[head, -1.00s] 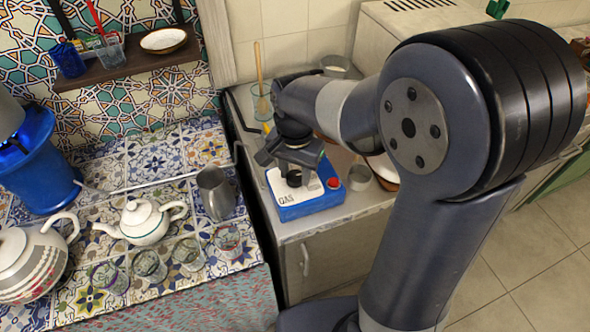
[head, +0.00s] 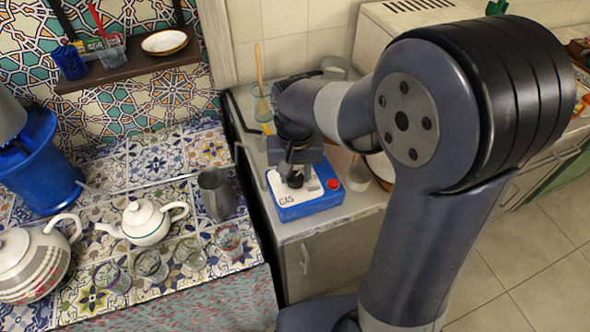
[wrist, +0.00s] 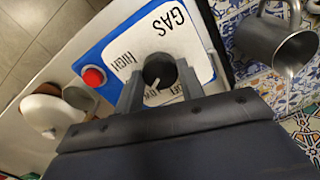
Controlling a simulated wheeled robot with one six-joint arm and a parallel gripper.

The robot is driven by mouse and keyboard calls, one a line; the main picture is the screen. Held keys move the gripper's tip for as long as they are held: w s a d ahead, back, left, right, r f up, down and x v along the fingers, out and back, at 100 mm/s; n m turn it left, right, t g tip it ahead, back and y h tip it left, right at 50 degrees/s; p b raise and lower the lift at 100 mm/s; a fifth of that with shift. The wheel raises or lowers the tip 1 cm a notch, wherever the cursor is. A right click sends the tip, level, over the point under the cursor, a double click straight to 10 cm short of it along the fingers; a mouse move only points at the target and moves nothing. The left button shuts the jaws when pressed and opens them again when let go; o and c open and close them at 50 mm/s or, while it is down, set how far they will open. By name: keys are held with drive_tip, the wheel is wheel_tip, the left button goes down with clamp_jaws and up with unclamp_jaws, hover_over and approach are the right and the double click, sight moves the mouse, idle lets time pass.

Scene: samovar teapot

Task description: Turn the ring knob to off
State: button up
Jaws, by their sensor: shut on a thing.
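A blue box with a white "GAS" top (head: 312,205) stands on the metal counter. It also shows in the wrist view (wrist: 88,55). My gripper (wrist: 160,78) points down over it, one finger on each side of the round black knob (wrist: 159,69), and is shut on it. The knob carries a pale pointer line directed toward the lower edge of the wrist view. "HIGH" is printed left of the knob; lettering below is partly hidden by my gripper. In the head view my gripper (head: 295,172) covers most of the knob.
A red button (wrist: 93,77) sits on the box beside the white plate. A grey metal jug (head: 216,194) stands on the tiled table to the left, with a white teapot (head: 145,222) and several glasses. A glass with a wooden stick (head: 262,103) stands behind.

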sight(295, 177)
drive_tip(key=n, duration=0.6)
drive_tip(key=shift+n+p, duration=0.3)
drive_tip(key=shift+p, duration=0.05)
drive_tip(key=n, duration=0.5)
drive_tip(key=shift+n, duration=0.4)
drive_tip(key=o, duration=1)
wheel_tip(295, 177, up, 11)
drive_tip(key=shift+p, duration=0.3)
drive_tip(key=shift+f, duration=0.2)
wheel_tip(295, 177, down, 11)
drive_tip(key=shift+r, duration=0.15)
